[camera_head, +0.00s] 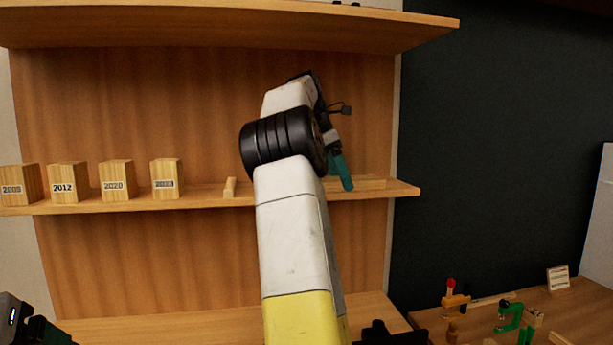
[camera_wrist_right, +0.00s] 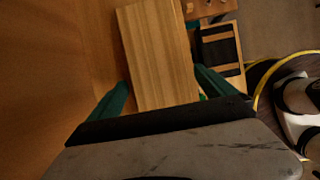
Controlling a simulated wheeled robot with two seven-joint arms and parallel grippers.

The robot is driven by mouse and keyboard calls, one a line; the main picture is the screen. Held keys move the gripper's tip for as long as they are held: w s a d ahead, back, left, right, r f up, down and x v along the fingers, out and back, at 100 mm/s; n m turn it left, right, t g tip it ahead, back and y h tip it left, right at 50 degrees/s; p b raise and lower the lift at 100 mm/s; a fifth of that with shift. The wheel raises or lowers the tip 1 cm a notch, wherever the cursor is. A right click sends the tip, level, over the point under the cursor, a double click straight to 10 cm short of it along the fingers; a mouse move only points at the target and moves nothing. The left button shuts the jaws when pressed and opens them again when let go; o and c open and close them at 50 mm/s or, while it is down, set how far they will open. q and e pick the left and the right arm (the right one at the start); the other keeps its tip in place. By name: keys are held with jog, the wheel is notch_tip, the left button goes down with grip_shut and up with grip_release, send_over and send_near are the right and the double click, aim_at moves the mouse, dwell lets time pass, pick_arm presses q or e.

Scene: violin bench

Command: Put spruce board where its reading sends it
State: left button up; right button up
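A pale, straight-grained board, which looks like the spruce board (camera_wrist_right: 160,50), lies between the two green fingers of my right gripper (camera_wrist_right: 160,78) in the right wrist view. The fingertips appear to meet its two sides, and the board extends away past them. In the head view my right gripper (camera_head: 340,168) is in front of the middle shelf, right of centre.
The middle shelf (camera_head: 210,198) bears wooden blocks labelled 2005 or similar (camera_head: 20,185), 2012 (camera_head: 68,183), 2020 (camera_head: 117,181) and one with an unclear number (camera_head: 165,179). A small wooden strip (camera_head: 230,187) is right of them. Tools, including a green clamp (camera_head: 509,318), stand on the right bench.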

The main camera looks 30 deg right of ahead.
aim_at(333, 178)
jog(key=shift+a+r, duration=0.1)
jog(key=shift+r, duration=0.35)
jog(key=v, duration=0.4)
jog(key=w+a, duration=0.1)
jog(key=a, duration=0.3)
jog(key=w+a, duration=0.1)
jog(key=a, duration=0.2)
jog(key=w+a, duration=0.1)
jog(key=a, duration=0.3)
jog(key=shift+w+a+r, duration=0.15)
jog(key=shift+w+a, duration=0.2)
